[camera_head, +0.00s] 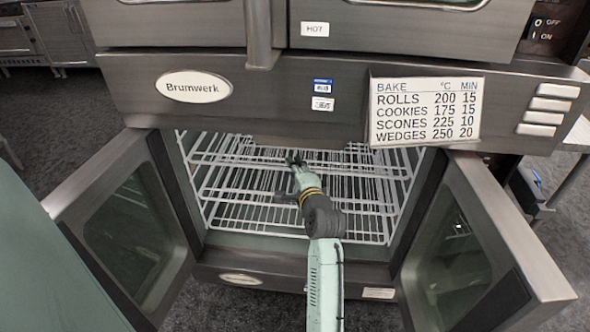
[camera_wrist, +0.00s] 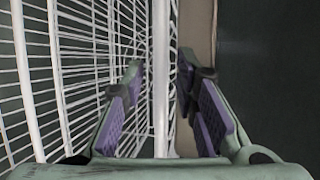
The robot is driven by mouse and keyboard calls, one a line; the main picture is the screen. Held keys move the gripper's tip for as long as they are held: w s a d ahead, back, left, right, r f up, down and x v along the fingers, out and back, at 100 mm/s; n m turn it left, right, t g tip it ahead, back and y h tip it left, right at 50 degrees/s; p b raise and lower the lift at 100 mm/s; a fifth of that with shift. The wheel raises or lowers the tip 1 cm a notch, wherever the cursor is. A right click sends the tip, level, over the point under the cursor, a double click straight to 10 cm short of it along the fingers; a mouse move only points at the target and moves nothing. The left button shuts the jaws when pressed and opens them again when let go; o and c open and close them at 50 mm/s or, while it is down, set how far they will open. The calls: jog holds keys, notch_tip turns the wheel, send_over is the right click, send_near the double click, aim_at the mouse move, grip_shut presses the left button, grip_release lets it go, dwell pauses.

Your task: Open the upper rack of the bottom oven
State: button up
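The bottom oven (camera_head: 232,252) stands with both doors swung wide, the left door (camera_head: 140,235) and the right door (camera_head: 450,262). White wire racks (camera_head: 240,212) lie inside, one above another. My arm reaches into the opening, with my gripper (camera_head: 296,160) near the racks' middle. In the wrist view my gripper (camera_wrist: 165,95) is open, its purple-padded fingers apart. A white rack bar (camera_wrist: 160,75) runs between the fingers, with no clear contact on either pad. I cannot tell for sure which rack this bar belongs to.
A control panel with a Brunwerk label (camera_head: 193,87) and a baking chart (camera_head: 425,110) overhang the opening. The upper oven (camera_head: 180,22) is above it. The open doors flank my arm on both sides. Dark floor (camera_head: 40,110) shows at left.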

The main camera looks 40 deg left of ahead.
grip_shut()
dwell(0.7)
